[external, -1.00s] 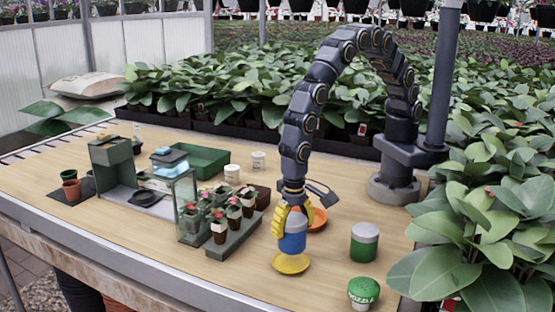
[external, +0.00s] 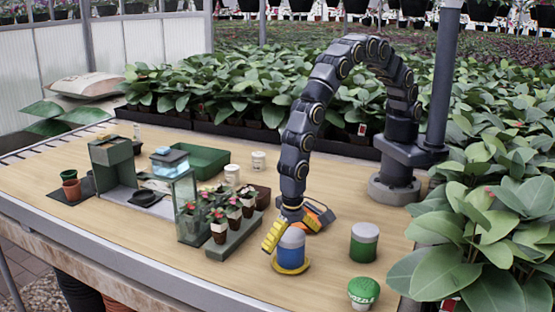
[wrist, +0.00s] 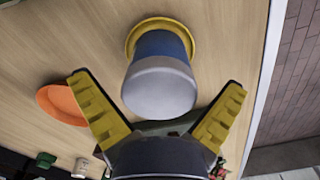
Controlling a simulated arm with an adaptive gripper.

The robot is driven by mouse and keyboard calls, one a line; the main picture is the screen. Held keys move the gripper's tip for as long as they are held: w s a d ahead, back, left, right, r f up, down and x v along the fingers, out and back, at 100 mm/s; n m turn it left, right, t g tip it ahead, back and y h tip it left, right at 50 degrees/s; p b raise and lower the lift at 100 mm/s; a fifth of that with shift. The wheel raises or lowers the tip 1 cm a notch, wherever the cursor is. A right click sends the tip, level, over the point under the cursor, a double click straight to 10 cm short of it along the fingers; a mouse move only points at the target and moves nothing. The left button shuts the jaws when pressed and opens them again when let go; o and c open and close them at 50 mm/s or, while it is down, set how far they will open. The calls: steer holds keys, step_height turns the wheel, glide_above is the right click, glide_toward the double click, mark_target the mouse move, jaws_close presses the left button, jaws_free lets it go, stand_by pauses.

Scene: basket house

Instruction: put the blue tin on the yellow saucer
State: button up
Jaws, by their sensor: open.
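The blue tin (external: 291,248) with a pale grey top stands upright on the yellow saucer (external: 292,269), whose rim shows around the tin's foot. In the wrist view the tin (wrist: 158,85) is seen from above at a slant, with part of the saucer's yellow rim (wrist: 163,23) behind it. My gripper (external: 296,230) has yellow fingers spread wide, at the upper part of the tin. In the wrist view the fingers of my gripper (wrist: 160,98) lie to either side of the tin's top, with gaps between them and the tin.
An orange saucer (wrist: 62,104) lies near my gripper. A green tin with a grey top (external: 364,243) and a green-topped pot (external: 363,293) stand to the right. A tray of potted flowers (external: 233,240) is on the left. The table's front edge is clear.

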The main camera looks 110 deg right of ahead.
mark_target(292, 235)
steer(key=shift+r, duration=0.1)
step_height(292, 235, up, 11)
steer(key=shift+w+r, duration=0.1)
steer(key=shift+r, duration=0.5)
